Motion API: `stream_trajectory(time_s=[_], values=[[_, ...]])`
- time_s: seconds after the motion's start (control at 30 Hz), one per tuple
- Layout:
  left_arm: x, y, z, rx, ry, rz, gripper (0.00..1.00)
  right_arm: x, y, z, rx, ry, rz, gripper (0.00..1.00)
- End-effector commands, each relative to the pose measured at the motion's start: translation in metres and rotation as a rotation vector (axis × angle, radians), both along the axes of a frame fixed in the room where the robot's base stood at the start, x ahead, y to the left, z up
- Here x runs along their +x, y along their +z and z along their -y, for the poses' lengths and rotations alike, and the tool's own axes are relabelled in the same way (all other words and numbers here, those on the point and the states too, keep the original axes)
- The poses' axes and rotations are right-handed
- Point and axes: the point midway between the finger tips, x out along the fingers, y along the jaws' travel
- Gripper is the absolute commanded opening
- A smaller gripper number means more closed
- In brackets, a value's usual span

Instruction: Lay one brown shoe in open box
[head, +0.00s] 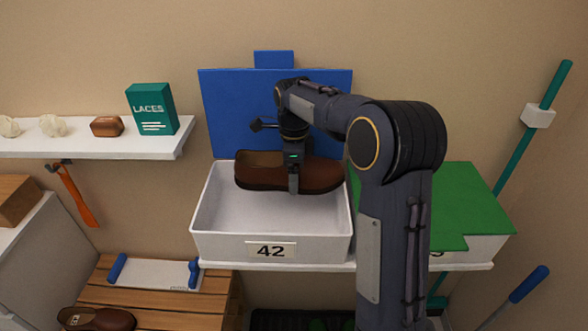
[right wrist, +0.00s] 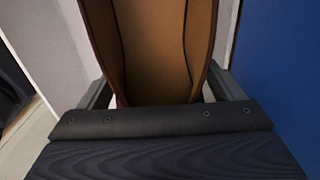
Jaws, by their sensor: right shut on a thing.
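A brown shoe (head: 262,176) is held level over the back part of the open white box (head: 271,225) marked 42. My right gripper (head: 294,187) is shut on the shoe, gripping it across its middle from above. In the right wrist view the shoe's tan inside (right wrist: 155,50) lies between the two fingers (right wrist: 158,92). The box's blue lid (head: 230,110) stands upright behind it. I cannot tell whether the sole touches the box floor. A second brown shoe (head: 95,319) sits at the lower left on wooden slats. My left gripper is not in view.
A box with a green lid (head: 470,205) stands to the right, partly behind my right arm. A white shelf (head: 90,141) at the left holds a LACES box (head: 151,109) and small items. An orange shoehorn (head: 75,195) hangs below it. The box's front half is empty.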

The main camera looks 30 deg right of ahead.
Motion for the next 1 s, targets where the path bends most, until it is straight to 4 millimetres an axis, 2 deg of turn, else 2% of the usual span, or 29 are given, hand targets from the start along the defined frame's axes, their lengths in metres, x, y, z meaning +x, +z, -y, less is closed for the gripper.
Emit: stream_trajectory(time_s=[0.07,0.1,0.17,0.4,0.57,1.0], values=[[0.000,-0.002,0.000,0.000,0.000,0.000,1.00,0.000,-0.003,0.000,0.000,0.000,0.001,0.56],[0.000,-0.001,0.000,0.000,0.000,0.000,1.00,0.000,-0.002,0.000,0.000,0.000,0.000,0.92],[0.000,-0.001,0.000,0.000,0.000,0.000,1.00,0.000,-0.002,0.000,0.000,0.000,0.000,0.99],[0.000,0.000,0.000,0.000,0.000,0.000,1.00,0.000,-0.001,0.000,0.000,0.000,0.000,1.00],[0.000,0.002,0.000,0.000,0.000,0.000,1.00,0.001,0.013,0.000,-0.001,0.000,0.004,1.00],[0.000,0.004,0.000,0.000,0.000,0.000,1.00,0.001,0.103,0.000,-0.001,0.000,0.003,1.00]])
